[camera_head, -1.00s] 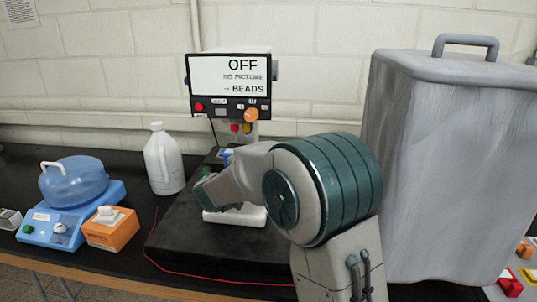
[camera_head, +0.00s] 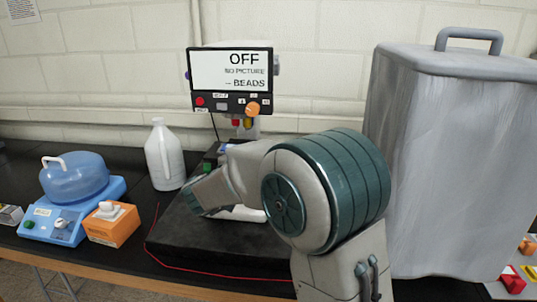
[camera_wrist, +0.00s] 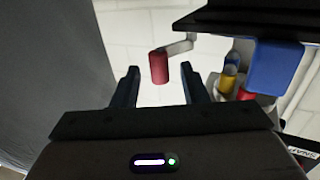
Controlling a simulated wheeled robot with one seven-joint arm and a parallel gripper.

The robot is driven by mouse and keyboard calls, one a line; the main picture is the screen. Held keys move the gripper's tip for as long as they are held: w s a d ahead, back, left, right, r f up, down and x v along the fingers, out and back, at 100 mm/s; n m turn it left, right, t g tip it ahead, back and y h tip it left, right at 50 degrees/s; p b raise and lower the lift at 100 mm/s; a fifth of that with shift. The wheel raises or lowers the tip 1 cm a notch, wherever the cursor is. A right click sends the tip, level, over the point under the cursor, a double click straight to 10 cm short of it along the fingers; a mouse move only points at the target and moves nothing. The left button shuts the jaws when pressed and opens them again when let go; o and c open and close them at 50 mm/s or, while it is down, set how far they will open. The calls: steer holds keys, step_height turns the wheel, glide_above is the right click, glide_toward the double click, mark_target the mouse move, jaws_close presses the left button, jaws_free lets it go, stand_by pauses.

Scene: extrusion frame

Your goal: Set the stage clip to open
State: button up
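In the wrist view my gripper (camera_wrist: 161,86) is open, its two dark fingers apart. A red cylinder (camera_wrist: 158,67) on a short grey lever (camera_wrist: 178,46) shows in the gap between the fingertips; I cannot tell whether it is between them or beyond them. It may be the stage clip's handle, but the frames do not settle this. To its right are a blue block (camera_wrist: 275,66) and small blue, yellow and red parts. In the head view my arm covers most of the instrument's stage, and the fingers are hidden. A white piece (camera_head: 243,214) shows just under my arm.
The instrument's screen (camera_head: 231,70) reads OFF, NO PICTURE, BEADS. A white jug (camera_head: 164,155), a blue device (camera_head: 70,215) and an orange box (camera_head: 112,226) stand left. A large grey covered box (camera_head: 445,165) stands close to my arm's right.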

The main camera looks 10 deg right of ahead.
steer(key=b+v, duration=0.1)
steer(key=v, duration=0.9)
steer(key=shift+s+b, duration=0.15)
steer(key=shift+b, duration=0.2)
steer(key=shift+a+r, duration=0.1)
steer(key=shift+r, duration=0.05)
steer(key=s+d+f+n+g+y, duration=0.3)
steer(key=s+d+f+y, duration=0.1)
steer(key=s, duration=0.4)
steer(key=s+d+f+n+g+y, duration=0.3)
steer(key=s+f+y, duration=0.1)
steer(key=s, duration=0.4)
steer(key=s+d+f+n+g+y, duration=0.3)
steer(key=s+f, duration=0.3)
steer(key=s, duration=0.3)
steer(key=shift+d+f+g+y, duration=0.2)
steer(key=shift+d+g+y, duration=0.2)
steer(key=shift+d+y, duration=0.5)
